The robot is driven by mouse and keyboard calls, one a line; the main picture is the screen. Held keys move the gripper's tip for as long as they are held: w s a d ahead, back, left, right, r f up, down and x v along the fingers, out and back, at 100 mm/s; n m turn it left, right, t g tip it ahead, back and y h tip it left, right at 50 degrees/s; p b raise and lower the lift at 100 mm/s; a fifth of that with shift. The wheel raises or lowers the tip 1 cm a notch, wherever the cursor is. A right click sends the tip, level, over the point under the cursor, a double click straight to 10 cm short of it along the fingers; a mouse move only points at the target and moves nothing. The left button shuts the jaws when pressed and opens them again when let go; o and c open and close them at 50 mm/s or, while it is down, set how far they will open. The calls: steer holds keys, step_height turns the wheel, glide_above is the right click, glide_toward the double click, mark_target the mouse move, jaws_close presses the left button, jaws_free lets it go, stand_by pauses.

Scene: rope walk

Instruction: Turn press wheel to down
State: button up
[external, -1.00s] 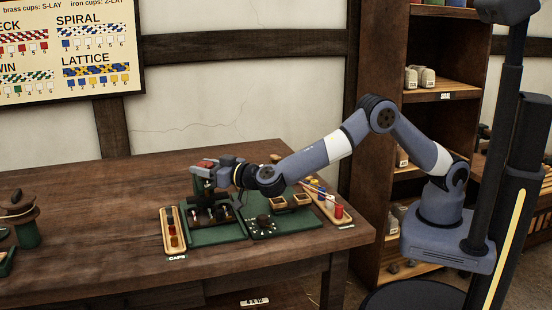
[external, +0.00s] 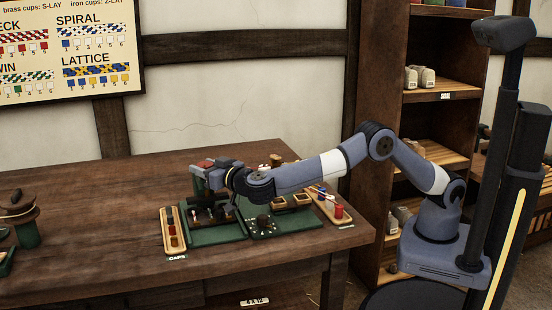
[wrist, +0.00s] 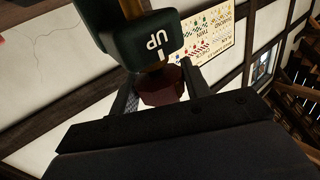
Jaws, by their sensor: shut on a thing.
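The press (external: 196,186) is a dark green frame on a green base on the workbench. Its head (wrist: 150,38) fills the top of the wrist view and bears the letters UP with a pale mark. A dark red faceted knob (wrist: 163,92), which looks like the press wheel, sits below that head in the wrist view. My gripper (wrist: 162,85) has a finger on each side of this knob and is shut on it. In the external view my gripper (external: 213,172) reaches the press top from the right and hides part of it.
A wooden tray of caps (external: 174,229) lies left of the press. A green board with a dark dial (external: 265,222) lies right of it, and a tray with coloured pots (external: 328,204) beyond. The left part of the workbench (external: 90,210) is mostly clear.

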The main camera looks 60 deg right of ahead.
steer(key=shift+r+m+g+h+p, duration=0.1)
steer(key=shift+m+g+h+p, duration=0.3)
steer(key=shift+m+h, duration=0.6)
steer(key=shift+h, duration=0.5)
steer(key=shift+m+g+h+p, duration=0.75)
steer(key=shift+h+p, duration=0.35)
steer(key=shift+p, duration=0.95)
steer(key=o, duration=1)
steer(key=b+v, duration=0.1)
steer(key=v, duration=0.9)
steer(key=shift+s+a+b, duration=0.15)
steer(key=shift+s+b, duration=0.2)
